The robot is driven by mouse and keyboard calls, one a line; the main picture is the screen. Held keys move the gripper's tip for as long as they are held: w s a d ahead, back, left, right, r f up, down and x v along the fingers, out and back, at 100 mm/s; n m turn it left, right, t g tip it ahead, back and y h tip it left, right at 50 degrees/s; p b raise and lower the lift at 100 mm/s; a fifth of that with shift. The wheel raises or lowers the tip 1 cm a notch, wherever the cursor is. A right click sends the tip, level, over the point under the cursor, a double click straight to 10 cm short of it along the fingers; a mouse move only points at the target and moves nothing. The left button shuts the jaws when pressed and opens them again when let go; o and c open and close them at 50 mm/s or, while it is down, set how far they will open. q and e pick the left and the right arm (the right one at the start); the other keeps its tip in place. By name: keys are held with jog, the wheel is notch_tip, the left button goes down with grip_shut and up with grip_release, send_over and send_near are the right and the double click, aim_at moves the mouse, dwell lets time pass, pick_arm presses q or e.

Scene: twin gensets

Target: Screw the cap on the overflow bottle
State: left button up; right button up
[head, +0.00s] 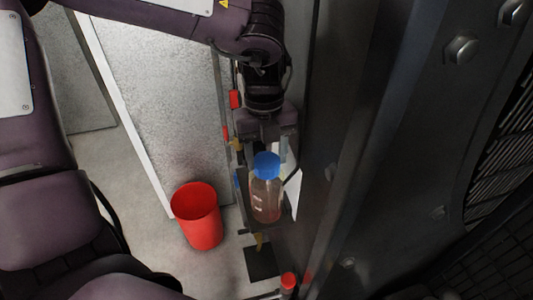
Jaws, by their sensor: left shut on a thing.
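The overflow bottle (265,203) is clear with reddish liquid in its lower part. It stands near the middle of the head view, beside a dark metal frame. The blue cap (266,164) is at the bottle's mouth; I cannot tell whether it is threaded on or only resting there. My left gripper (266,152) comes down from above and is shut on the blue cap. Its fingertips are partly hidden around the cap. My right gripper is not in view.
A red bucket (197,216) stands on the floor left of the bottle. A dark metal frame (345,150) with bolts rises close on the right. A grey panel (165,95) stands behind on the left. A small red-topped item (288,281) is at the bottom edge.

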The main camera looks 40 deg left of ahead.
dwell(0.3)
pick_arm(q)
jog(key=shift+o, duration=0.8)
jog(key=m, duration=0.2)
jog(key=shift+a+m, duration=0.25)
jog(key=shift+m, duration=0.05)
jog(key=shift+o, duration=1.2)
jog(key=shift+a+f+m, duration=0.2)
jog(key=shift+a+m, duration=0.2)
jog(key=shift+m, duration=0.6)
jog(key=shift+o, duration=0.2)
jog(key=shift+s+g, duration=0.1)
jog(key=shift+g, duration=0.2)
jog(key=shift+s+d, duration=0.15)
jog(key=shift+d, duration=0.15)
jog(key=shift+c, duration=0.4)
jog(key=o, duration=1)
jog(key=shift+d+r, duration=0.15)
jog(key=shift+d, duration=0.05)
jog(key=shift+w+r, duration=0.15)
jog(key=shift+w, duration=0.05)
jog(key=c, duration=0.4)
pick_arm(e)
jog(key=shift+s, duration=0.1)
pick_arm(q)
jog(key=shift+c, duration=0.2)
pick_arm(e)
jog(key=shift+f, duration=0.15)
